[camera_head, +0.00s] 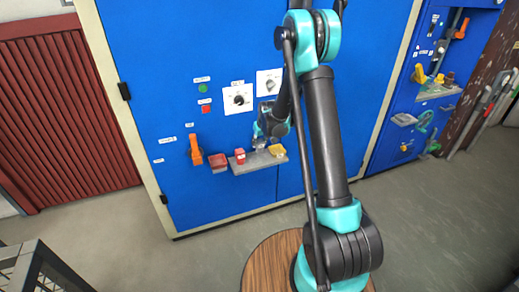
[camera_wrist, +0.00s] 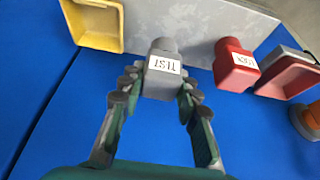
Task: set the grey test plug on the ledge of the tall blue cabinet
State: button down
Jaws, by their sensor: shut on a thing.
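The grey test plug (camera_wrist: 162,74), with a white label reading TEST, is between the fingertips of my gripper (camera_wrist: 160,84) in the wrist view. My gripper is shut on it. Its far end overlaps the grey ledge (camera_wrist: 205,22); I cannot tell whether it touches the ledge. In the head view the ledge (camera_head: 250,166) sticks out from the tall blue cabinet (camera_head: 150,60), and my gripper (camera_head: 260,143) is right at it. The plug is too small there to make out clearly.
A red labelled plug (camera_wrist: 236,64) stands on the ledge beside the grey one. A yellow open-topped piece (camera_wrist: 95,25) is at the other end. A red holder (camera_head: 218,161) and orange handle (camera_head: 196,150) are left of the ledge. Bare ledge shows between the plugs.

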aim_at(259, 148)
jog(key=shift+f, duration=1.85)
jog(key=shift+f, duration=0.1)
jog(key=c, duration=1.1)
grip_release()
jog(key=v, duration=1.2)
jog(key=s+d+r+m, duration=0.1)
jog(key=s+d+r, duration=0.25)
jog(key=s, duration=0.45)
jog(key=s+d+r+m, duration=0.1)
jog(key=s+d+r, duration=0.25)
jog(key=s, duration=0.55)
jog(key=s+d+f, duration=0.1)
jog(key=s+d, duration=0.1)
jog(key=s, duration=0.6)
jog(key=s+d+f+m+h, duration=0.1)
jog(key=s+d+f, duration=0.1)
jog(key=s, duration=0.7)
jog(key=shift+d+m, duration=0.3)
jog(key=shift+d, duration=0.1)
